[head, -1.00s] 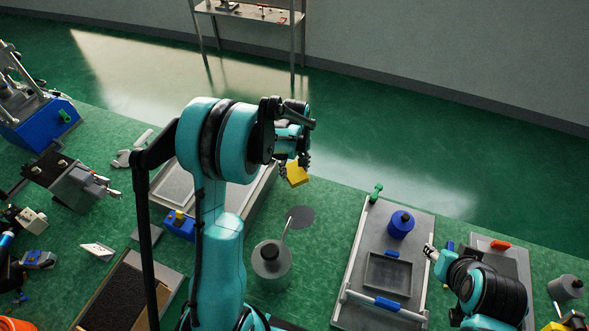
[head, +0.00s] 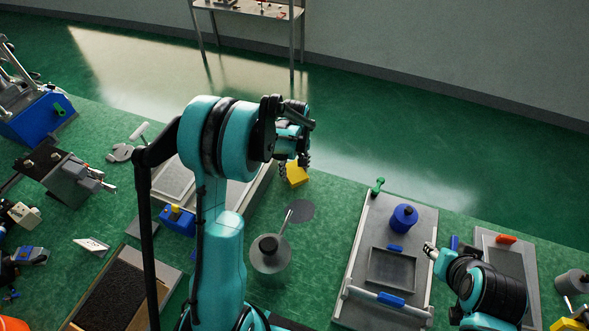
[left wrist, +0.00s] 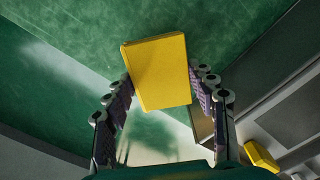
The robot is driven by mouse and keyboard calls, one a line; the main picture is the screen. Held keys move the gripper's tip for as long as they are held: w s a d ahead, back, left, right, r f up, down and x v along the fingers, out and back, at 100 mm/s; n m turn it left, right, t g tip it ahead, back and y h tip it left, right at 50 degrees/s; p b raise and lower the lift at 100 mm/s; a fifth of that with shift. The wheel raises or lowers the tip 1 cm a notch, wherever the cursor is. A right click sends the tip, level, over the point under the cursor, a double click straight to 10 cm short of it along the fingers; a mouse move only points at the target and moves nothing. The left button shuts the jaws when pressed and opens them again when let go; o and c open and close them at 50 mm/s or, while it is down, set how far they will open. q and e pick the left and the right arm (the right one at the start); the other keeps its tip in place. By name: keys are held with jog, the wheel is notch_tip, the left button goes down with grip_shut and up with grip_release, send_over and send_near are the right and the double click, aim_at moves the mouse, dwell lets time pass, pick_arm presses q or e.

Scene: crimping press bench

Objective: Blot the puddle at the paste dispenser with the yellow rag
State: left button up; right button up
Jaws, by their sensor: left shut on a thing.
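My left gripper (head: 294,161) is shut on the yellow rag (head: 296,176), a flat block-like piece. In the left wrist view the rag (left wrist: 160,72) sits between the two fingers (left wrist: 164,108). It is held in the air near the far edge of the bench.
A grey tray board (head: 364,310) with a blue capped pot (head: 404,217) lies to the right. A blue block with a yellow top (head: 178,220) and a dark mat box (head: 165,300) are at left. Green bench shows bare around the grey pot.

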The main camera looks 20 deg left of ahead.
pick_arm(q)
jog(key=shift+f+b, duration=0.55)
jog(key=shift+f, duration=0.05)
jog(key=o, duration=0.7)
jog(key=shift+o, duration=0.2)
jog(key=shift+r, duration=0.35)
jog(key=c, duration=0.8)
jog(key=o, duration=0.8)
jog(key=shift+r+p, duration=0.3)
jog(key=shift+p, duration=0.05)
